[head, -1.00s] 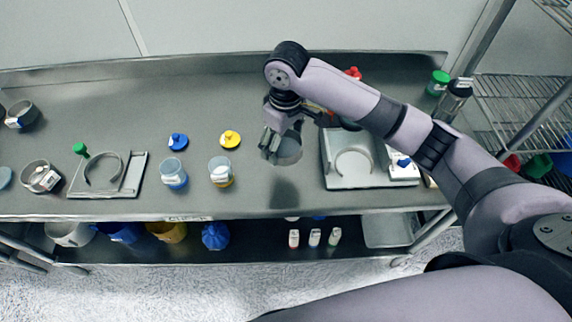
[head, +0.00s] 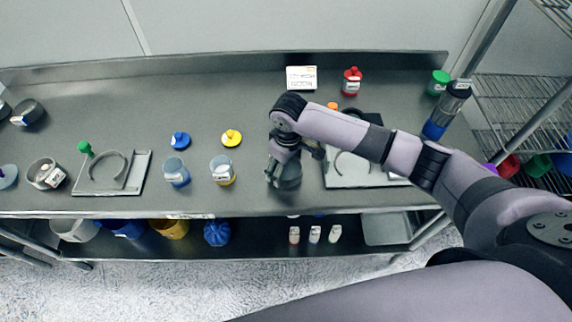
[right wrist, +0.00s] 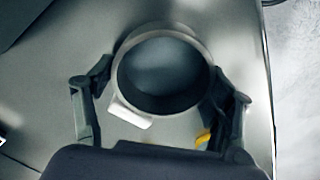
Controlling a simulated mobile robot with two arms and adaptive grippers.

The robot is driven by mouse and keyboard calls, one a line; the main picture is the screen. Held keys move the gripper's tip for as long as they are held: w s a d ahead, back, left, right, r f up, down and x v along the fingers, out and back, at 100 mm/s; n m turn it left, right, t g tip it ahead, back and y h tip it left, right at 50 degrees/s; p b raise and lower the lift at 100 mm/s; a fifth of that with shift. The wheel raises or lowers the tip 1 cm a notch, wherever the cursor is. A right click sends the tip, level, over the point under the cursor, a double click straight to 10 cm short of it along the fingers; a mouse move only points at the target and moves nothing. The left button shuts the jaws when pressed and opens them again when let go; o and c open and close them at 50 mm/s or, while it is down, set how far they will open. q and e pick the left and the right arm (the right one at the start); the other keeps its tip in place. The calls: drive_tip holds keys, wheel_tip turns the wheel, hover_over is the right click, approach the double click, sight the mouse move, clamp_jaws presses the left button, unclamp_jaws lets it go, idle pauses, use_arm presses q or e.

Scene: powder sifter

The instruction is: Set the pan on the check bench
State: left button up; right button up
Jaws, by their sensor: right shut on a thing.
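The pan is a round grey metal dish with a pale label (right wrist: 130,114) at its rim. My right gripper (right wrist: 161,84) is shut on the pan (right wrist: 160,103), one finger on each side of it. In the head view the right gripper (head: 280,172) points down and partly hides the pan (head: 290,178). The pan is low over the steel bench (head: 250,110), near its front edge; I cannot tell if it touches. The pan looks empty inside. My left gripper is not in view.
Left of the pan stand two labelled jars (head: 222,170), with blue and yellow lids behind. A plate with a curved holder (head: 345,178) lies close on the right, another (head: 110,184) at left. A white sign (head: 301,78) and red bottle (head: 351,82) stand at the back.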

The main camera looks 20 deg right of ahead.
sight(287, 173)
drive_tip(key=shift+f, duration=0.1)
drive_tip(key=o, duration=1.3)
drive_tip(key=shift+o, duration=0.2)
wheel_tip(287, 173, up, 12)
drive_tip(key=b, duration=0.1)
drive_tip(key=shift+s+b, duration=0.25)
drive_tip(key=shift+b, duration=0.15)
drive_tip(key=shift+d, duration=0.1)
